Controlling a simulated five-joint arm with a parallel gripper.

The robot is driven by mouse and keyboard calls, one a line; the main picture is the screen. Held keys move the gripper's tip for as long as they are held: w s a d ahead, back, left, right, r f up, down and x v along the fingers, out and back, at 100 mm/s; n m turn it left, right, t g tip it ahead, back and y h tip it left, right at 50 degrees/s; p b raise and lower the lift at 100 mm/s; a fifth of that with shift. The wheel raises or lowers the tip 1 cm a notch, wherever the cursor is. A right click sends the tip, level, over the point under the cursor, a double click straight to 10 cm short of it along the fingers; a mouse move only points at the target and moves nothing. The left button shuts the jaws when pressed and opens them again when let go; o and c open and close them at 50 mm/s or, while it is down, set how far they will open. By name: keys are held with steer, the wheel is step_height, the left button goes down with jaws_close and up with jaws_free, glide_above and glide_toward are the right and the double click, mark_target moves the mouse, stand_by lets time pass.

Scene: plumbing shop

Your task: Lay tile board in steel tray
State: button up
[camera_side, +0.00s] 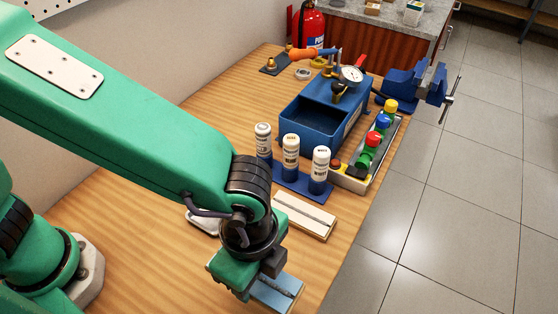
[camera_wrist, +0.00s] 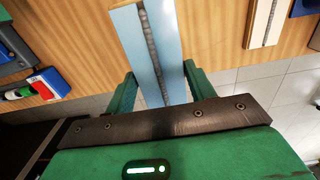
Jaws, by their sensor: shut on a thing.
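A light blue board with a grey seam along its middle (camera_side: 277,290) is in my gripper (camera_side: 258,280) at the bottom of the side view. In the wrist view, this blue board (camera_wrist: 150,35) passes between the two green fingers of my gripper (camera_wrist: 158,75), which are shut on it. A cream board with a similar grey seam (camera_side: 305,215) lies on the table just beyond my gripper; it also shows at the wrist view's upper right (camera_wrist: 264,22). A pale metallic tray-like piece (camera_side: 203,222) lies left of my wrist, mostly hidden by my arm.
Three white-capped tubes (camera_side: 290,155) stand in a blue holder. Behind them is a blue tank with a gauge (camera_side: 310,125). A long tray of coloured fittings (camera_side: 350,182) lies along the right table edge, near a blue vise (camera_side: 415,82). Bare wooden table (camera_side: 130,225) is at left.

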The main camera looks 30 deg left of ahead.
steer(key=shift+w, duration=0.1)
steer(key=w+a+f+n, duration=0.2)
steer(key=w+a+n, duration=1.3)
steer(key=a+n, duration=0.3)
steer(key=shift+a+f, duration=0.4)
steer(key=shift+a, duration=0.25)
steer(key=shift+w+f, duration=0.1)
steer(key=shift+f, duration=0.1)
steer(key=shift+f, duration=2.95)
steer(key=o, duration=1.2)
